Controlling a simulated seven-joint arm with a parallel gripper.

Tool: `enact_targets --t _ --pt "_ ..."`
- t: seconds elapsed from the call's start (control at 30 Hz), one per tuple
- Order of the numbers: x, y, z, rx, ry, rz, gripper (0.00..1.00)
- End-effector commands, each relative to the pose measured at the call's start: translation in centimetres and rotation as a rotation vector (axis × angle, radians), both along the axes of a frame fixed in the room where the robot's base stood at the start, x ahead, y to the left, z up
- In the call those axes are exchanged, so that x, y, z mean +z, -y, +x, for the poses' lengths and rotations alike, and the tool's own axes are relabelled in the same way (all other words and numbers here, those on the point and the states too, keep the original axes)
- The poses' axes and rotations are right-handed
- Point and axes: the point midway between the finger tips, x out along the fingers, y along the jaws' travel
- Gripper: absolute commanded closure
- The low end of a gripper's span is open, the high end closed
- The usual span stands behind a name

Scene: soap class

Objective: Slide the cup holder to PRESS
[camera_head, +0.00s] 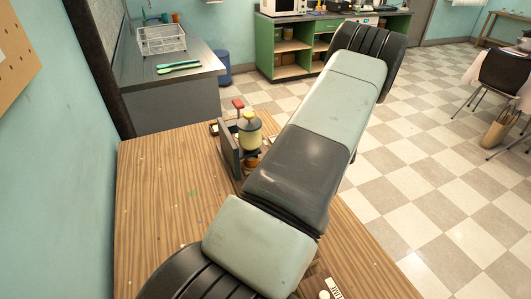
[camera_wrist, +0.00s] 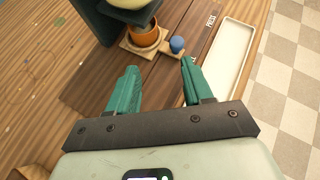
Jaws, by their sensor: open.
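The cup holder (camera_wrist: 129,46) is a light wooden plate in the wrist view, at the upper middle. It carries an orange cup (camera_wrist: 146,38) and has a blue knob (camera_wrist: 177,43) at its right end. My gripper (camera_wrist: 160,67) is open and empty, its two green fingers pointing toward the holder. The knob lies just beyond the fingertips, nearer the right finger; touching cannot be made out. The label PRESS (camera_wrist: 210,18) is on the dark board, up and right of the knob. In the head view my arm hides the gripper, and the orange cup (camera_head: 253,162) shows only partly.
A grey stand (camera_head: 229,154) with a yellow-green container (camera_head: 249,133) and red handle (camera_head: 238,103) stands over the cup on the wooden table (camera_head: 165,205). A long white tray (camera_wrist: 231,60) lies right of the board. The table's left part is mostly clear.

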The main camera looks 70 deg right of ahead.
Motion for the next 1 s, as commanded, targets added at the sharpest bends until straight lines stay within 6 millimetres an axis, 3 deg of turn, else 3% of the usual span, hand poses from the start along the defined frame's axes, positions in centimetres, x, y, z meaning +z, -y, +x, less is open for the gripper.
enact_targets --t 0.13,0.27,0.8,1.0 --pt "-1.5 0.7 -1.7 -0.147 0.185 0.045 0.49" --pt "-1.8 1.1 -1.8 -0.185 0.237 0.051 0.49" --pt "-5.2 4.2 5.8 -0.183 0.234 0.051 0.49" --pt "-5.8 4.7 7.0 -0.184 0.232 0.051 0.49"
